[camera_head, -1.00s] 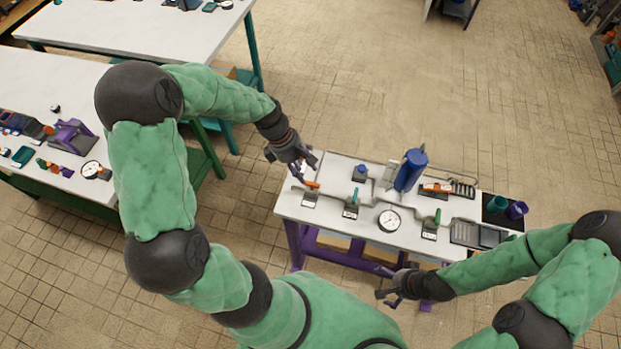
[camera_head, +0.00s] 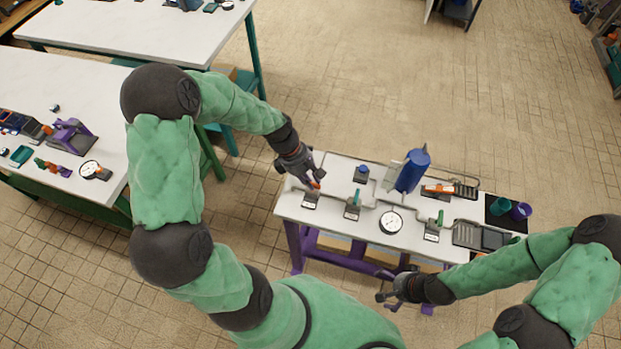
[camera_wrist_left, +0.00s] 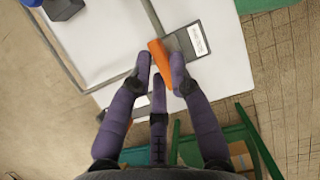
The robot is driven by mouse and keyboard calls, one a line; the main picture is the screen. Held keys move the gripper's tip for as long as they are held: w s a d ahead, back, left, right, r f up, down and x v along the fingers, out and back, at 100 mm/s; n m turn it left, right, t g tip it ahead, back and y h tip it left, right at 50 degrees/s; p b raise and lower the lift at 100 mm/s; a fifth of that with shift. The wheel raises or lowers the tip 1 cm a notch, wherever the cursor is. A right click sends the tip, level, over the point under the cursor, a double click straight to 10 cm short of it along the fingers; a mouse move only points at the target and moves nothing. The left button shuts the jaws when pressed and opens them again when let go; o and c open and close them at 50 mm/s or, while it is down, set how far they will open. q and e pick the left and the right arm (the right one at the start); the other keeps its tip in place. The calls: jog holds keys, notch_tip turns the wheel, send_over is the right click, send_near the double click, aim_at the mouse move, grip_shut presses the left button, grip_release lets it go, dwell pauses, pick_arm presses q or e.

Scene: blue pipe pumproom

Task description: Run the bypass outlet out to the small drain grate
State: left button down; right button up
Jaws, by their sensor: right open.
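The pipe bench (camera_head: 340,226) has a white top with grey pipes. A valve with an orange lever (camera_head: 315,184) is at its left end; the lever also shows in the left wrist view (camera_wrist_left: 160,62). My left gripper (camera_head: 313,175) is at this lever, its fingers on either side. I cannot tell whether they grip it. Valves with green levers (camera_head: 355,194) (camera_head: 440,218) stand further right. A second orange lever (camera_head: 438,188) lies near the back right. My right gripper (camera_head: 384,285) is open and empty in front of the bench. I cannot make out which part is the drain grate.
A round gauge (camera_head: 391,221) is at the middle front. Teal and purple cups (camera_head: 521,211) stand on a dark mat at the right end. Another white table (camera_head: 60,95) is at the left.

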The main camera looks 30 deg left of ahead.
dwell(0.3)
pick_arm(q)
jog(key=m+g+p, duration=0.1)
jog(key=m+p, duration=0.1)
jog(key=m, duration=0.1)
jog(key=shift+w+r, duration=0.1)
jog(key=m+g+p, duration=0.1)
jog(key=m, duration=0.1)
jog(key=m+p, duration=0.1)
jog(key=m, duration=0.1)
jog(key=shift+w+d+g+p, duration=0.2)
jog(key=shift+g+p, duration=0.1)
jog(key=shift+g, duration=0.1)
jog(key=m, duration=0.3)
jog(key=m+g+y+p, duration=0.1)
jog(key=m, duration=0.2)
jog(key=shift+d+g+y, duration=0.15)
jog(key=shift+g+y, duration=0.15)
jog(key=m+y, duration=0.1)
jog(key=m, duration=0.3)
jog(key=shift+d+m+g+y+p, duration=0.2)
jog(key=shift+m+g+y+p, duration=0.2)
jog(key=shift+m, duration=0.3)
jog(key=c, duration=1.1)
grip_release()
jog(key=shift+c, duration=0.2)
jog(key=shift+w, duration=0.1)
